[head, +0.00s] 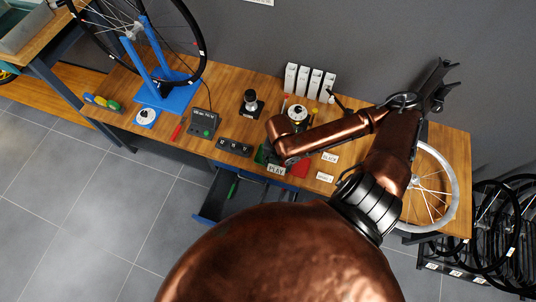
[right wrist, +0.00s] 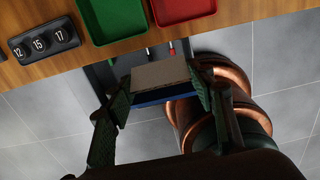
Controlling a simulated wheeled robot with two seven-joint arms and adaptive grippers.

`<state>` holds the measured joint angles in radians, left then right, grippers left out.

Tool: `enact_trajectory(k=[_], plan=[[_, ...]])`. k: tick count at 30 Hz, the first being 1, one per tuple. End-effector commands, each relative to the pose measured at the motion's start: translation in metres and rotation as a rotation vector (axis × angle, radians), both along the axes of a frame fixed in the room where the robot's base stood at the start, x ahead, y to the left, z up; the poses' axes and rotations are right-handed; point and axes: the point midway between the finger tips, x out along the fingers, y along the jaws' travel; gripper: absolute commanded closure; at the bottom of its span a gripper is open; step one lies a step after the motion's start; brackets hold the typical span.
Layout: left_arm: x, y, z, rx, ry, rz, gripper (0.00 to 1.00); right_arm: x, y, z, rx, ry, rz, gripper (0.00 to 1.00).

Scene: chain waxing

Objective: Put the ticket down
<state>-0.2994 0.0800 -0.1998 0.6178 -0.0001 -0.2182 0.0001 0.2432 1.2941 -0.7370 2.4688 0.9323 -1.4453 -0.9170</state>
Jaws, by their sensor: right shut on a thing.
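The ticket is a small pale card marked "PLAY" (head: 276,168), seen in the head view at the front edge of the wooden bench. In the right wrist view the ticket (right wrist: 160,74) is a plain beige strip between my fingertips. My right gripper (right wrist: 160,88) is shut on it, with a green ridged finger at each side. In the head view that gripper (head: 272,159) is largely hidden by my own copper forearm. The ticket is held over the front edge, above the open blue drawer (head: 216,196). My left gripper is not in view.
A green tray (right wrist: 115,15) and a red tray (right wrist: 182,8) sit side by side at the bench edge. A dark block numbered 12, 15, 17 (right wrist: 44,44) is beside them. Cards marked "BLACK" (head: 330,157) and another label (head: 325,177) lie to the right. A wheel (head: 438,190) lies further right.

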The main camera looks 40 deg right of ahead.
Motion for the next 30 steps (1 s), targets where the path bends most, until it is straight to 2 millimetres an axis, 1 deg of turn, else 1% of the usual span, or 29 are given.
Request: enact_trajectory(k=[1,6,8,9,12,16,23,25,27,30], plan=[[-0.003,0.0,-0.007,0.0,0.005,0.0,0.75,0.013,-0.006,-0.011,0.0,0.001,-0.006,0.59],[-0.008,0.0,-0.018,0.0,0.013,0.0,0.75,0.049,-0.024,-0.028,0.002,0.001,-0.005,0.59],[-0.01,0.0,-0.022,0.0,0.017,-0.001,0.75,0.061,-0.03,-0.035,0.001,0.002,-0.006,0.59],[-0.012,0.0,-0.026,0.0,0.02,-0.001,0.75,0.065,-0.032,-0.045,0.003,0.005,-0.006,0.59],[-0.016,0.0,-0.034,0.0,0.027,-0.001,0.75,0.077,-0.039,-0.063,0.001,0.004,-0.005,0.59],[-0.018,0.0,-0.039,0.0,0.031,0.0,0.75,0.088,-0.045,-0.076,0.002,0.003,-0.003,0.59],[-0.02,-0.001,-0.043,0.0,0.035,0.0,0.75,0.097,-0.049,-0.085,0.001,0.002,-0.004,0.59],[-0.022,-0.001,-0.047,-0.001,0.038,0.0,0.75,0.101,-0.051,-0.094,0.002,0.002,-0.003,0.59],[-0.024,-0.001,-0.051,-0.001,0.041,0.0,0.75,0.099,-0.05,-0.107,0.004,0.005,-0.003,0.59],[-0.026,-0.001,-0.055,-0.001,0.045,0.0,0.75,0.099,-0.051,-0.119,0.001,0.004,-0.003,0.59]])
